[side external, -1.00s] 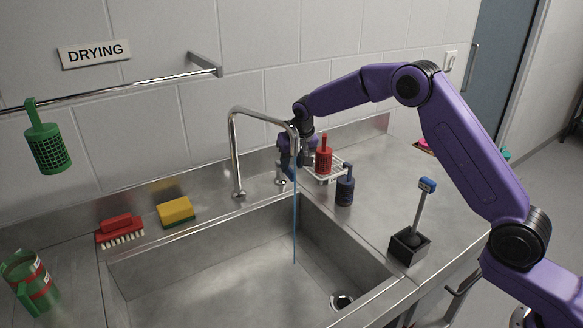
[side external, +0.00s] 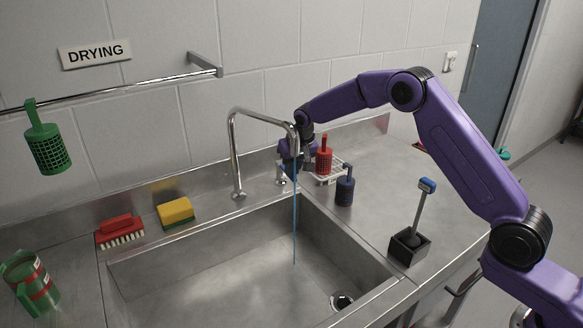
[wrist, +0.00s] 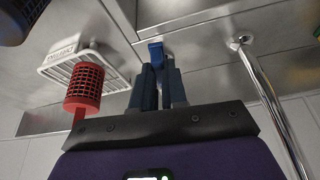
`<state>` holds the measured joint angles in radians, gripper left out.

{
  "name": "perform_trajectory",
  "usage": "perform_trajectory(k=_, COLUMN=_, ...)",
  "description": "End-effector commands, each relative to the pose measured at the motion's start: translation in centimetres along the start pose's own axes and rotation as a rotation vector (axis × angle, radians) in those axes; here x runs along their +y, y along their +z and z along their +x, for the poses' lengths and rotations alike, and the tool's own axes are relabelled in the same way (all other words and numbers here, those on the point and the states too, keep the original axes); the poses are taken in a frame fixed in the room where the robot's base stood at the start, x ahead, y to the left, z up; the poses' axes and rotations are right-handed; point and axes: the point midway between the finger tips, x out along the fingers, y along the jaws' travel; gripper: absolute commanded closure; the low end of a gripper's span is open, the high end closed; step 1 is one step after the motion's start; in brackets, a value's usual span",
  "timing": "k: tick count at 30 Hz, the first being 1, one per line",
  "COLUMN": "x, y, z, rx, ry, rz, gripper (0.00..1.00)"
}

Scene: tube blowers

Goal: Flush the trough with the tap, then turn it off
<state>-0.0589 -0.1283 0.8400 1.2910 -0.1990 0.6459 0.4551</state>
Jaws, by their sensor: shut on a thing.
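The steel trough (side external: 215,275) is a deep sink with a round drain (side external: 341,301) at its right front. The arched tap (side external: 233,155) stands behind it, and its pipe (wrist: 262,85) shows at the right of the wrist view. A thin blue stream of water (side external: 294,215) falls from the spout into the trough. My gripper (wrist: 157,78) is shut on the blue tap handle (wrist: 156,50), beside the tap. In the side view the spout and stream partly hide the gripper and handle.
A white rack (wrist: 75,60) and a red mesh tube holder (side external: 324,158) stand close to my gripper, with a dark blue one (side external: 345,188) nearby. A black brush stand (side external: 409,247) is right of the trough. A yellow sponge (side external: 175,211) and red brush (side external: 120,232) lie on the left ledge.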

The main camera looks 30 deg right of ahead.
Motion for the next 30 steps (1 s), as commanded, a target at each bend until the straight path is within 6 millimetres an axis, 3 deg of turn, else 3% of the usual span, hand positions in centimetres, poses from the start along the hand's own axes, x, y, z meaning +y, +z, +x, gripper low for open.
perform_trajectory(k=9, x=1.20, y=-0.09, z=-0.04, rx=0.001, ry=-0.051, rz=-0.122, gripper=1.00)
perform_trajectory(k=20, x=1.33, y=-0.12, z=-0.04, rx=0.002, ry=-0.055, rz=-0.140, gripper=1.00)
perform_trajectory(k=21, x=1.34, y=-0.12, z=-0.03, rx=0.002, ry=-0.055, rz=-0.140, gripper=0.78)
perform_trajectory(k=23, x=1.34, y=-0.12, z=-0.03, rx=0.002, ry=-0.055, rz=-0.139, gripper=0.62)
perform_trajectory(k=30, x=1.33, y=-0.10, z=0.00, rx=0.001, ry=-0.055, rz=-0.136, gripper=0.62)
